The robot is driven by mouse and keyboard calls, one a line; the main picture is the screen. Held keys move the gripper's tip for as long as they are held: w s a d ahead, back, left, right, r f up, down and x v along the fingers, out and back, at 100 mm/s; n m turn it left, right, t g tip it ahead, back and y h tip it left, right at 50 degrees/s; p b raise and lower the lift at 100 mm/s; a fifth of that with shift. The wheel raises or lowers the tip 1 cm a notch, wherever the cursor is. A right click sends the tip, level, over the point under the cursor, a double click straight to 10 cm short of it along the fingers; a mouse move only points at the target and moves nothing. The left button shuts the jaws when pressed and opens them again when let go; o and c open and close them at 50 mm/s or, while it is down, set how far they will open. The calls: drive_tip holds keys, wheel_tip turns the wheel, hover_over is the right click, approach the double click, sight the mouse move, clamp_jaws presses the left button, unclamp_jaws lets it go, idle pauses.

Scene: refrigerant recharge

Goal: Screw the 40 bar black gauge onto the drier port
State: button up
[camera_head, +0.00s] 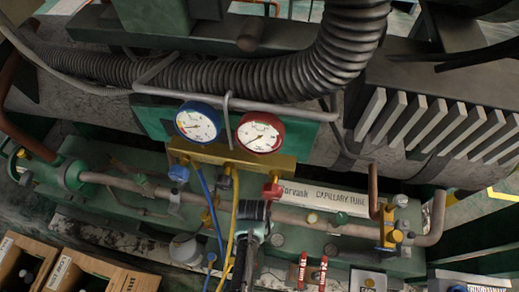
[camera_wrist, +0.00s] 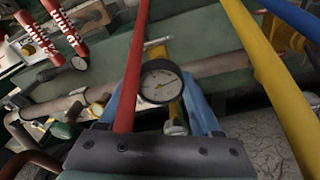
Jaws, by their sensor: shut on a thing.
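A black-rimmed gauge (camera_wrist: 160,85) with a pale dial shows in the wrist view between the two blue fingers of my gripper (camera_wrist: 163,103). The gripper is shut on it; the dial's numbers are too small to read. In the head view my gripper (camera_head: 252,215) is over the green bench below the gauge manifold, and the held gauge cannot be made out.
A brass manifold (camera_head: 225,157) carries a blue gauge (camera_head: 198,122) and a red gauge (camera_head: 260,132). Yellow (camera_wrist: 265,65) and red (camera_wrist: 134,70) hoses pass close to my gripper. A copper pipe (camera_head: 345,229) runs along the bench. Wooden boxes (camera_head: 70,272) stand at lower left.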

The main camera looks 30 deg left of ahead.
drive_tip(key=shift+m, duration=0.3)
drive_tip(key=shift+m, duration=0.9)
drive_tip(key=o, duration=1.5)
drive_tip(key=shift+o, duration=0.2)
drive_tip(key=shift+r+p, duration=2.25)
drive_tip(key=shift+p, duration=0.05)
